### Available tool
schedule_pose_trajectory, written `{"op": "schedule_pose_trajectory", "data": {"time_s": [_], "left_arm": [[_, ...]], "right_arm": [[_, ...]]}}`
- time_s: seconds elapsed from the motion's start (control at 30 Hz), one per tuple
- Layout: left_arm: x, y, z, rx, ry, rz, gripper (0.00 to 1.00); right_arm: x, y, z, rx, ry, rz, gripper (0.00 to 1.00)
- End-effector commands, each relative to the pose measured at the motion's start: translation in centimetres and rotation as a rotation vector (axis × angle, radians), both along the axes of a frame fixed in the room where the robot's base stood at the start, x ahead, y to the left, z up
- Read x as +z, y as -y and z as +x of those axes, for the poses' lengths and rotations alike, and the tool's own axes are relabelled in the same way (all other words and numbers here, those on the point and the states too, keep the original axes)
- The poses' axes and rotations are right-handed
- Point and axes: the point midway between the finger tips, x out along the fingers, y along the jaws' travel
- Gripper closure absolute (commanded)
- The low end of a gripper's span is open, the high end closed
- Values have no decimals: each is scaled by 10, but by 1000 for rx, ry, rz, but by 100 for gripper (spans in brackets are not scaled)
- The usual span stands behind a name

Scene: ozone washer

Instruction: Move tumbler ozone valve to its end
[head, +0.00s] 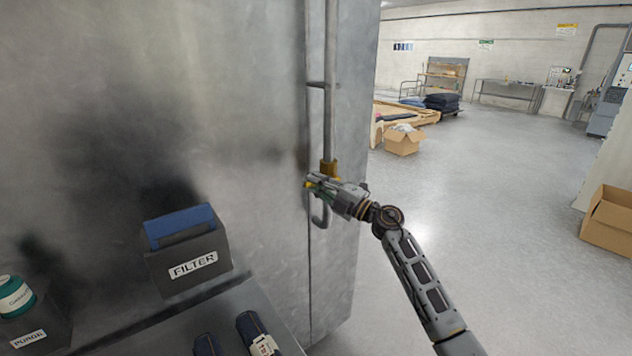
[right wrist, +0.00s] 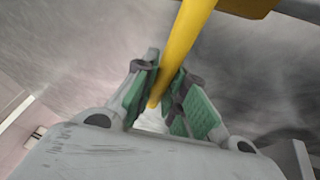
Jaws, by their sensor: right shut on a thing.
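The ozone valve (head: 328,167) is a brass-coloured body on a vertical grey pipe against the metal cabinet, with a yellow lever. In the right wrist view, the yellow lever (right wrist: 188,38) runs down between the green-padded fingers. My right gripper (head: 314,184) is shut on this lever just below the valve body; it also shows in the right wrist view (right wrist: 165,95). The gripper covers most of the lever in the head view. My left gripper is not in view.
The large metal cabinet (head: 200,110) fills the left. The pipe (head: 331,70) hooks below the valve. Open floor lies right; cardboard boxes (head: 402,143) stand farther off.

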Motion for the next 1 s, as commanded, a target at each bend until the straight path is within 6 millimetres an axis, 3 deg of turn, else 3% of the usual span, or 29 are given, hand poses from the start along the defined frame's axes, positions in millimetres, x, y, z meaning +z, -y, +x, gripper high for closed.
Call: {"op": "schedule_pose_trajectory", "data": {"time_s": [0.5,1.0], "left_arm": [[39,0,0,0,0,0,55],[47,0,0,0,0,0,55]], "right_arm": [[23,6,4,0,-152,221,100],[33,12,8,0,-243,360,100]]}}
